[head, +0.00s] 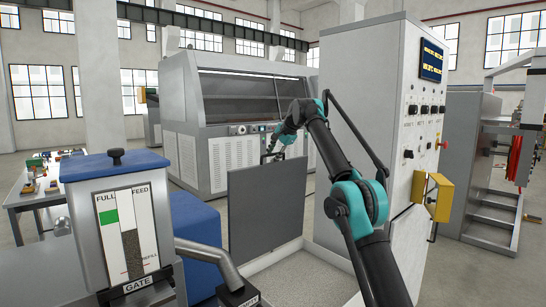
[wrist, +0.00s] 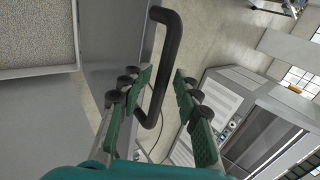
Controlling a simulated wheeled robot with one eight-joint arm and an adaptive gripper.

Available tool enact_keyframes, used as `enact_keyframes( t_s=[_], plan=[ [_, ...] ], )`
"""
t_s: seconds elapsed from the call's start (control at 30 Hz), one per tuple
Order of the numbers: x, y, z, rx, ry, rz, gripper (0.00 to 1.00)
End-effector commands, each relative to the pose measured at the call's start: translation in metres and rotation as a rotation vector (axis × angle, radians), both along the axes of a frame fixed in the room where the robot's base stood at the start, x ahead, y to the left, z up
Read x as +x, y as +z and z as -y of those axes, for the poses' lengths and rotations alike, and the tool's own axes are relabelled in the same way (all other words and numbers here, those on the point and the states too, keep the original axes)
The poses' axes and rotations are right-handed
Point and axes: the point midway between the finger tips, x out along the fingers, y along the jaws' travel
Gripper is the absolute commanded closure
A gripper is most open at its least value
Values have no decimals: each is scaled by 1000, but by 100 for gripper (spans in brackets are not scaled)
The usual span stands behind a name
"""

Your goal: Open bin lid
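Pale granules (head: 305,275) show inside the bin, and also at the upper left of the wrist view (wrist: 35,30). In the wrist view the lid (wrist: 108,35) carries a black bar handle (wrist: 170,65). My gripper (wrist: 165,75) is open, with the handle between its green-padded fingers and gaps visible beside it. In the head view my gripper (head: 272,153) is at the lid's top edge, small and partly hidden.
A hopper (head: 130,230) with a blue top (head: 115,164) and a spout pipe (head: 210,255) stands at left. A tall control cabinet (head: 380,130) with a yellow box (head: 438,197) is close on the right. A large grey machine (head: 240,120) stands behind the lid.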

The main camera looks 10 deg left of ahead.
Motion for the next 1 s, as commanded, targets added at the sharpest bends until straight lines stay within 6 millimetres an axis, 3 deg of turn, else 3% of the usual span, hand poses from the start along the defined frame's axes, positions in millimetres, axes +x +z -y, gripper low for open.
enact_keyframes(
  t_s=[0.17,0.6,1.0],
  plan=[
    [-2,4,2,0,1,-1,67],
    [-24,51,33,0,0,0,67],
    [-28,58,38,0,0,0,67]
  ],
)
